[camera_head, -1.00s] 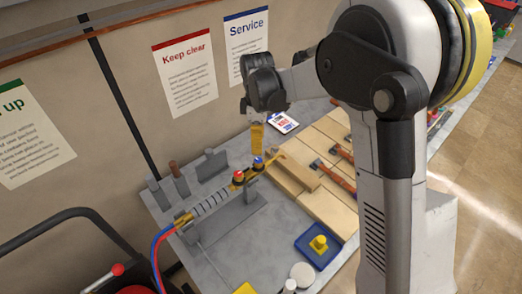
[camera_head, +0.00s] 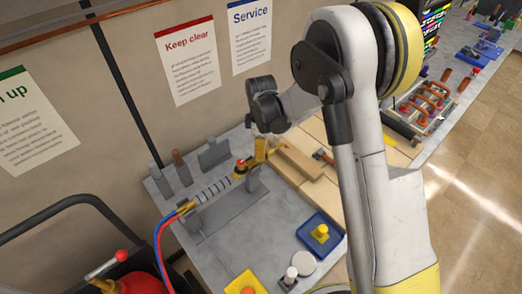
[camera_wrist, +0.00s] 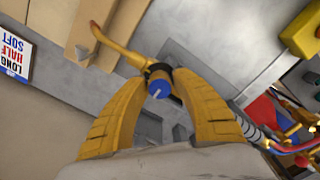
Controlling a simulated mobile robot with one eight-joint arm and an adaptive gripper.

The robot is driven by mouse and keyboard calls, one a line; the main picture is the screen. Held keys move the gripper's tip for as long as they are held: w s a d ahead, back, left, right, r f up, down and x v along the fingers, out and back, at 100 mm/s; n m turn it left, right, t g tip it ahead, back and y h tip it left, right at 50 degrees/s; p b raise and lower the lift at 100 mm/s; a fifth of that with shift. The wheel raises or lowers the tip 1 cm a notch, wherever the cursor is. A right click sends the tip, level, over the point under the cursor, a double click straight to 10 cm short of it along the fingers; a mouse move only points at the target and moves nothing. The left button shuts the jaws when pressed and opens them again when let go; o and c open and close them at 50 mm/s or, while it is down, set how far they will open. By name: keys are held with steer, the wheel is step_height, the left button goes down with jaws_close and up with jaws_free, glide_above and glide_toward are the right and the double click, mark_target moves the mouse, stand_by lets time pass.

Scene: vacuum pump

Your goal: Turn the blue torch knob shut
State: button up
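The torch (camera_head: 212,192) has a grey ribbed handle, a red knob (camera_head: 240,164) and a brass tube (camera_wrist: 112,42). It rests on a grey stand on the bench. In the wrist view the blue knob (camera_wrist: 162,87) sits between the tips of my gripper's yellow fingers (camera_wrist: 160,76). The fingers lean inward with a tip on each side of it; I cannot tell whether they press on it. In the head view my gripper (camera_head: 259,153) points down at the torch, and I cannot make out the blue knob there.
Red and blue hoses (camera_head: 163,240) run from the torch's near end. Wooden boards (camera_head: 298,163) lie just right of the gripper. A blue tray (camera_head: 318,243) with a yellow part is at the front. Grey upright blocks (camera_head: 160,184) stand by the wall. Bare bench lies in front of the torch.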

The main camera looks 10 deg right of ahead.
jaws_close()
steer(key=shift+f+m+b, duration=0.1)
steer(key=shift+m+b, duration=0.2)
steer(key=shift+b, duration=0.05)
steer(key=shift+f+m+b, duration=0.1)
steer(key=shift+m+b, duration=0.8)
steer(key=shift+m, duration=0.1)
steer(key=m+b, duration=0.3)
steer(key=m, duration=0.2)
steer(key=shift+b, duration=0.3)
steer(key=m+b, duration=0.2)
steer(key=m, duration=0.3)
steer(key=shift+m, duration=0.4)
steer(key=shift+r+m+b, duration=0.2)
steer(key=shift+m+b, duration=0.7)
steer(key=shift+m, duration=1.3)
